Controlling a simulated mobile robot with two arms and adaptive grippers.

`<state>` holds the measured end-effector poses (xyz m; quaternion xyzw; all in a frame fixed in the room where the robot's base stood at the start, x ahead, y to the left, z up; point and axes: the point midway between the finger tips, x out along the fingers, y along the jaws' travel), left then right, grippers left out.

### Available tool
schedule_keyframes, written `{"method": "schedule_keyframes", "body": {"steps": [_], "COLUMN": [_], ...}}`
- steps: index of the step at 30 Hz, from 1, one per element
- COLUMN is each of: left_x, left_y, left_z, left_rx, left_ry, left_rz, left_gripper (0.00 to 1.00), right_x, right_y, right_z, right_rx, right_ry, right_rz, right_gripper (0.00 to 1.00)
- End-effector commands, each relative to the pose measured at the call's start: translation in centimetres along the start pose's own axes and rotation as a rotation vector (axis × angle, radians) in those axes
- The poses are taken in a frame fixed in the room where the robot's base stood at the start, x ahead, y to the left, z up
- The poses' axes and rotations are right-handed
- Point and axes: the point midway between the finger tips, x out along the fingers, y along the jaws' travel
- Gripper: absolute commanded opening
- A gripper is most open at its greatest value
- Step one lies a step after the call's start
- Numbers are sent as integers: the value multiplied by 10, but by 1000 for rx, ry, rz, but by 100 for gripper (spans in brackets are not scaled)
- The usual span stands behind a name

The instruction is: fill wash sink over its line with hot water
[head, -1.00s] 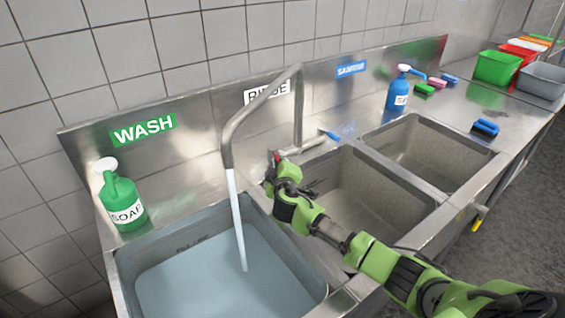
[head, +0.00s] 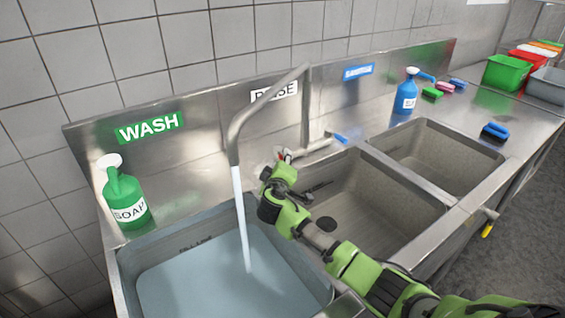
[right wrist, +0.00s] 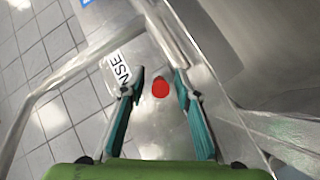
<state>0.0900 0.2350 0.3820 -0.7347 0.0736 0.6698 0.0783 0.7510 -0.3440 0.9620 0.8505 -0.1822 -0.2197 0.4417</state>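The wash sink (head: 128,262) at the left, below the green WASH sign (head: 150,127), holds pale blue water (head: 205,285). A dark fill line mark (head: 197,244) shows on its back wall, just above the water. A stream runs from the tall faucet (head: 234,140) into this water. My right gripper (head: 277,160) is beside the faucet base, near the red tap handle (head: 286,155). In the right wrist view my right gripper (right wrist: 159,78) is open, with the red handle (right wrist: 160,89) showing between its fingers; contact cannot be told. My left gripper is not in view.
A blue tap handle (head: 336,137) is at the right of the faucet base. Two empty basins, including the rinse basin (head: 375,195), lie to the right. A green soap bottle (head: 124,196) stands left. A blue bottle (head: 407,92), sponges and bins are at the far right.

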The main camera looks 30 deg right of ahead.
Motion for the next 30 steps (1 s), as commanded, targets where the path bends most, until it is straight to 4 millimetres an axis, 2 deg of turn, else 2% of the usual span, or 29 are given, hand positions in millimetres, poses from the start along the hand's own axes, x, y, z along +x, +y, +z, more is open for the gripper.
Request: {"method": "schedule_keyframes", "body": {"steps": [4,8,15,21,25,30], "left_x": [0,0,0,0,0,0], "left_y": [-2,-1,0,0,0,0], "left_z": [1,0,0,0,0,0], "left_rx": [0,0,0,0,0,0], "left_ry": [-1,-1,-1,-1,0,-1], "left_rz": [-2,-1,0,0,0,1], "left_gripper": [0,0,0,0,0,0], "right_x": [-6,-23,-72,-106,-117,-120], "right_y": [-1,-2,-2,-2,-1,0], "right_z": [0,0,0,0,0,0], "right_rx": [0,1,2,0,1,-1], "right_ry": [1,3,3,1,1,0], "right_rz": [-1,-2,-3,-2,-1,0], "right_gripper": [30,30,30,30,30,30]}}
